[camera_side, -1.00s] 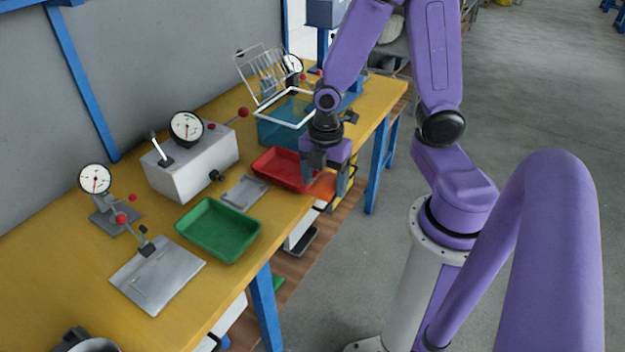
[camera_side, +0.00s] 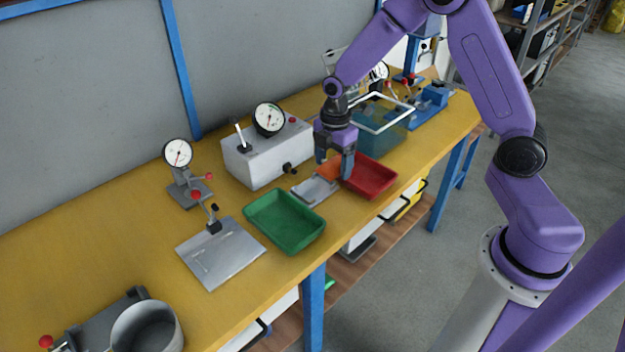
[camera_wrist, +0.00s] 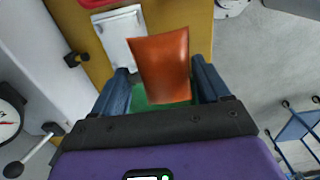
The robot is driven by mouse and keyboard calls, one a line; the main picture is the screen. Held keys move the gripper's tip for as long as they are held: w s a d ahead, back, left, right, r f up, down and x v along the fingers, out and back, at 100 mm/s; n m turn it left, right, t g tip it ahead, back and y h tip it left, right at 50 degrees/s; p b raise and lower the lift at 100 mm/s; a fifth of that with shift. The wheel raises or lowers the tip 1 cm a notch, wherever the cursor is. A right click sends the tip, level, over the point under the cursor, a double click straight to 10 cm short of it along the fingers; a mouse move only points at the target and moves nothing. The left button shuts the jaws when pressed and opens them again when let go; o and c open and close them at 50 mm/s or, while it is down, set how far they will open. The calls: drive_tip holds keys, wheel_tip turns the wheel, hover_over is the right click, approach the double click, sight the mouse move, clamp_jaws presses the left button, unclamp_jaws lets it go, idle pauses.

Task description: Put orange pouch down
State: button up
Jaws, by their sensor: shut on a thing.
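My gripper (camera_side: 335,168) is shut on the orange pouch (camera_side: 328,170) and holds it above the bench, between the red tray (camera_side: 370,178) and the small grey plate (camera_side: 315,190). In the wrist view the pouch (camera_wrist: 163,62) sits between the two blue-grey fingers (camera_wrist: 162,88), its flat face showing. The grey plate (camera_wrist: 122,34) is partly hidden behind it. The fingers hide part of the pouch in the side view. The height of the pouch over the plate is hard to tell.
A green tray (camera_side: 285,222) lies left of the plate. A grey box with a dial (camera_side: 265,155) stands behind the plate. A clear teal bin (camera_side: 383,125) stands behind the red tray. The yellow bench front (camera_side: 175,265) has some bare room.

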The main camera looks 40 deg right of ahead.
hover_over(312, 189)
drive_tip(key=f, duration=0.6)
drive_tip(key=shift+s+f, duration=0.2)
drive_tip(key=shift+f, duration=0.05)
drive_tip(key=shift+w+f, duration=0.2)
drive_tip(key=shift+f, duration=1.5)
drive_tip(key=shift+f, duration=0.1)
drive_tip(key=o, duration=1)
drive_tip(key=shift+f, duration=0.1)
